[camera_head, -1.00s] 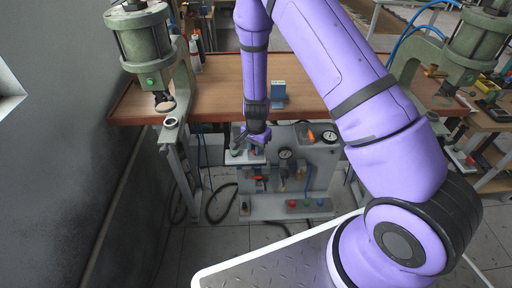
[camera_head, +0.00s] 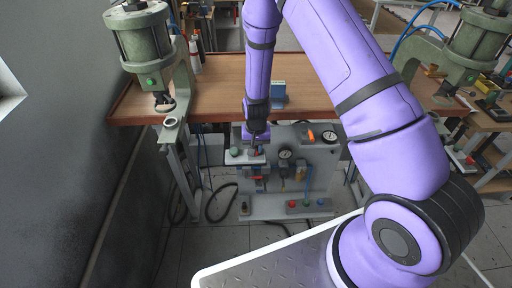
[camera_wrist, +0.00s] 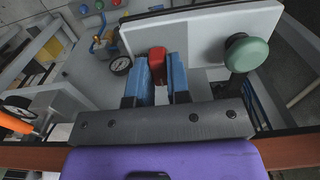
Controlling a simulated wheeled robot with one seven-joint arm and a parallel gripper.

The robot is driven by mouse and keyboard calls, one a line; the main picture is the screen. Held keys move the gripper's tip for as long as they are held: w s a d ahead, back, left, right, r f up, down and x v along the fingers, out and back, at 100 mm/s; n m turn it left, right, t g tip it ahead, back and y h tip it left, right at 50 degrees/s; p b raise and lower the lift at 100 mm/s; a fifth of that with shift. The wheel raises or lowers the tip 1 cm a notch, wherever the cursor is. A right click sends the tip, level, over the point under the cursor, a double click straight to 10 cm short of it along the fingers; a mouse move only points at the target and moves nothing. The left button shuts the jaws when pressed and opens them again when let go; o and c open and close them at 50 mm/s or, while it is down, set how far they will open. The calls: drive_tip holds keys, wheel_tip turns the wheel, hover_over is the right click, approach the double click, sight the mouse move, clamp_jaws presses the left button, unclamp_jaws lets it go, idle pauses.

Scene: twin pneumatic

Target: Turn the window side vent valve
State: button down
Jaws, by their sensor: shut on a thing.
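In the wrist view a red valve handle (camera_wrist: 157,62) sits between the two blue fingertips of my gripper (camera_wrist: 160,77). The gripper is shut on it. The handle stands at a pale plate (camera_wrist: 205,32), with a green round knob (camera_wrist: 246,52) to its right. In the head view my gripper (camera_head: 257,148) points down at the plate, just below the bench's front edge. The green knob (camera_head: 235,151) shows to its left there. The handle's lower part and base are hidden by the fingers, so its exact angle cannot be told.
Below the plate is a grey pneumatic panel with gauges (camera_head: 285,154), fittings and a button box (camera_head: 308,206). A wooden bench (camera_head: 205,95) lies behind, carrying a small blue box (camera_head: 278,89). Green presses (camera_head: 145,45) stand at both sides. A hose (camera_head: 217,205) lies on the floor.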

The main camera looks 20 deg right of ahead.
idle(0.4)
drive_tip(key=c, duration=1.1)
unclamp_jaws()
wheel_tip(320, 180, up, 11)
drive_tip(key=shift+f, duration=0.1)
drive_tip(key=s+d+r+n+t+y, duration=0.15)
drive_tip(key=s+r, duration=0.35)
drive_tip(key=r, duration=0.8)
drive_tip(key=s+d+r+n+t+h, duration=0.15)
drive_tip(key=s+r, duration=0.35)
drive_tip(key=r, duration=0.8)
drive_tip(key=s+d+r, duration=0.1)
drive_tip(key=s+r, duration=0.2)
drive_tip(key=s, duration=0.3)
drive_tip(key=s+d+r+t, duration=0.1)
drive_tip(key=s+r, duration=0.3)
drive_tip(key=s, duration=0.3)
drive_tip(key=s+d+r+t, duration=0.1)
drive_tip(key=s+r, duration=0.2)
drive_tip(key=s, duration=0.3)
drive_tip(key=shift+s+d+r+n, duration=0.3)
drive_tip(key=shift+d+r, duration=0.05)
drive_tip(key=shift+d, duration=0.05)
